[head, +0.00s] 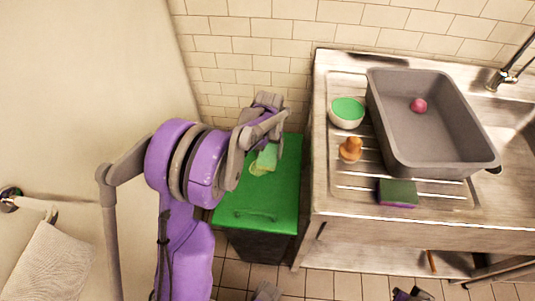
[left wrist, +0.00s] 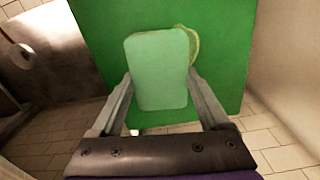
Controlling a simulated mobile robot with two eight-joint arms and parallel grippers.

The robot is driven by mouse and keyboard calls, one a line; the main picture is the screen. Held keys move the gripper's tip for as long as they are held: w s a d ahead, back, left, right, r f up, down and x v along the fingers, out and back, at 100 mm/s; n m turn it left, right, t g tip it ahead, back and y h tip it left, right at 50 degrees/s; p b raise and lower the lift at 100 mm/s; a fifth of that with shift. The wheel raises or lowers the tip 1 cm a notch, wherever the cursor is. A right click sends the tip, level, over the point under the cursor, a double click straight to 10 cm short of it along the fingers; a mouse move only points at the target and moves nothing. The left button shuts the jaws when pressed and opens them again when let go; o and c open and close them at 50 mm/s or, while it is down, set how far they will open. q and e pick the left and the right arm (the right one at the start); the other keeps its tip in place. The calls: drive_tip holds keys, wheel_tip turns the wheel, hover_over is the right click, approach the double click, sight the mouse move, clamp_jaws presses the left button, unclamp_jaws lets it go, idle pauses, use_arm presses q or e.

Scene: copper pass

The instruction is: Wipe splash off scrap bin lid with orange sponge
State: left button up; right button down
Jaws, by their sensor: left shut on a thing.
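My left gripper (head: 266,134) is shut on a pale green sponge (head: 268,154), over the green scrap bin lid (head: 270,197). In the left wrist view the sponge (left wrist: 157,69) sits flat between the two fingers, against the green lid (left wrist: 225,90) or just above it; I cannot tell if it touches. A yellow-green splash (left wrist: 192,46) shows on the lid past the sponge's upper right edge, partly hidden by it. The held sponge looks green, not orange.
Right of the bin, a metal drainboard holds a bowl with green inside (head: 346,112), an orange-brown knobbed object (head: 350,149) and a dark green and purple sponge (head: 397,192). A grey basin (head: 437,145) contains a pink ball (head: 418,105). A wall bounds the left.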

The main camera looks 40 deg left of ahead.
use_arm(q)
drive_tip(key=shift+r+p, duration=0.55)
drive_tip(key=shift+r, duration=0.65)
